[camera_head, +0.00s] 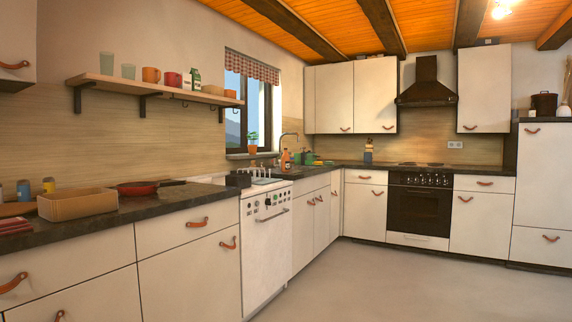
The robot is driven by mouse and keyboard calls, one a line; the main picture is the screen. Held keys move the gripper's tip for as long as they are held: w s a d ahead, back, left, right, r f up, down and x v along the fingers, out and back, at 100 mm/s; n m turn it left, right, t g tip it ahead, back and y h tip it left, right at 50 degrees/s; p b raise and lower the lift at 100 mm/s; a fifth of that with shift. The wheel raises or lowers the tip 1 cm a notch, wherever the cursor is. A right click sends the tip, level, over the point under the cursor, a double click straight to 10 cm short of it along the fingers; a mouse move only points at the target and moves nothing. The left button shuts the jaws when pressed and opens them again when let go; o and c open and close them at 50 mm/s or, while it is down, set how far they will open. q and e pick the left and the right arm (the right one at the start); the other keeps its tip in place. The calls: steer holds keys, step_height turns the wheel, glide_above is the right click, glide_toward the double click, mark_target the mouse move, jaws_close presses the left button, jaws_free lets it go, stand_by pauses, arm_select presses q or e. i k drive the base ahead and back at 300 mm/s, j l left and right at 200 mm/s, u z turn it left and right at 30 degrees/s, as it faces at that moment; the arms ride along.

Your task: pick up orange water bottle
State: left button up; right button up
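A small orange bottle (285,161) stands upright on the dark counter by the sink, below the window's right side. It is far off and small, so I cannot tell whether it is a water bottle or a soap bottle. Neither of my grippers shows in the head view.
A tan box (78,204) and a red pan (139,188) sit on the near left counter (190,199). A white dishwasher (265,245) stands below the sink area. An oven (419,208) is at the back. The floor (400,285) is clear.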

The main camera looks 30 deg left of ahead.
mark_target(285, 158)
steer(key=u, duration=1.05)
steer(key=i+l, duration=0.1)
steer(key=i, duration=3.75)
steer(key=l+u, duration=0.25)
steer(key=l, duration=0.55)
steer(key=l+u, duration=0.3)
steer(key=l, duration=0.5)
steer(key=i+l, duration=0.4)
steer(key=l+z, duration=0.05)
steer(key=l, duration=0.05)
